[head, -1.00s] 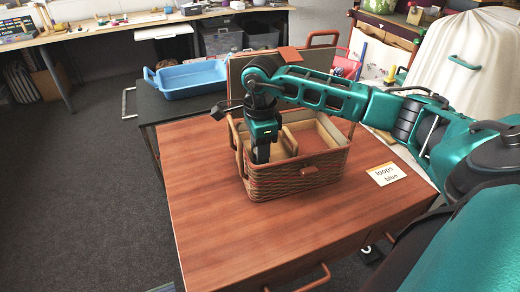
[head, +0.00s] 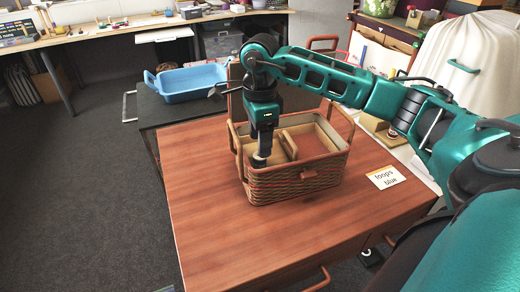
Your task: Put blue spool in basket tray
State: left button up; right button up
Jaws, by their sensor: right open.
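The wicker basket (head: 297,186) stands open on the reddish wooden table. A tan tray with a raised handle (head: 289,146) sits inside its left part. My right gripper (head: 261,153) is open and points down over the left part of the basket. A small pale round thing (head: 260,162) shows just under its fingertips; it may be the end of a spool, but I cannot make out any blue on it. The fingers and the basket wall hide part of the tray. My left gripper is not in view.
A card reading "loops blue" (head: 386,177) lies on the table to the right of the basket. A blue tub (head: 190,82) stands on a dark table behind. The front of the wooden table (head: 240,240) is clear.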

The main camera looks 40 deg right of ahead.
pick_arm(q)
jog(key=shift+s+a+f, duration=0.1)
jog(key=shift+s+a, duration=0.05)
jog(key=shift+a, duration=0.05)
pick_arm(e)
notch_tip(320, 180, up, 7)
dwell(0.6)
